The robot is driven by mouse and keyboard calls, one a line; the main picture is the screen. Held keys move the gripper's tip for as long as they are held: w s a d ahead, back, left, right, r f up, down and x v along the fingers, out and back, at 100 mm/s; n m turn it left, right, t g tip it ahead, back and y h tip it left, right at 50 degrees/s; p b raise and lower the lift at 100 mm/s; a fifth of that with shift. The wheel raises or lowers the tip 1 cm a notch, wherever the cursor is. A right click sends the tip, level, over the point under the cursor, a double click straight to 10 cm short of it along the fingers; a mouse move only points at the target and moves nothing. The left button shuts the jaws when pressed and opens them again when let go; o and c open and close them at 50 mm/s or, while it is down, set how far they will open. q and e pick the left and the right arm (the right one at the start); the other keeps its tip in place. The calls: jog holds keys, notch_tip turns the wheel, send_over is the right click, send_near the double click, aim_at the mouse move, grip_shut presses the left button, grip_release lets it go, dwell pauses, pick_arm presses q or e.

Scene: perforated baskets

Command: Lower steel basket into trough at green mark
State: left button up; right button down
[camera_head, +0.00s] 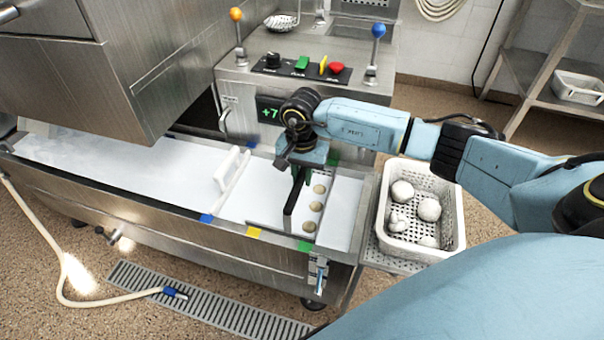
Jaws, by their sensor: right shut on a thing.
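The long steel trough (150,220) with a white interior runs across the left and middle. A green mark (304,246) is on its front rim near the right end; another green mark (333,156) is on the back rim. My right gripper (294,192) is over this end, pointing down, shut on the steel basket. The basket (275,226) shows as a low grey metal edge inside the trough, with several tan round spots beside the gripper, roughly between the green marks. The gripper and wrist hide part of it; I cannot tell if it touches the bottom. My left gripper is out of view.
A white divider with a handle (232,180) crosses the trough at the blue mark (206,218). A yellow mark (253,232) lies between blue and green. A white perforated basket (455,215) with white balls stands right. A control panel (300,68) is behind.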

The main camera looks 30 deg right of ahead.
jog(key=shift+f+b, duration=0.55)
jog(key=shift+f, duration=0.05)
dwell(0.6)
jog(key=c, duration=1.2)
grip_release()
jog(key=shift+c, duration=0.2)
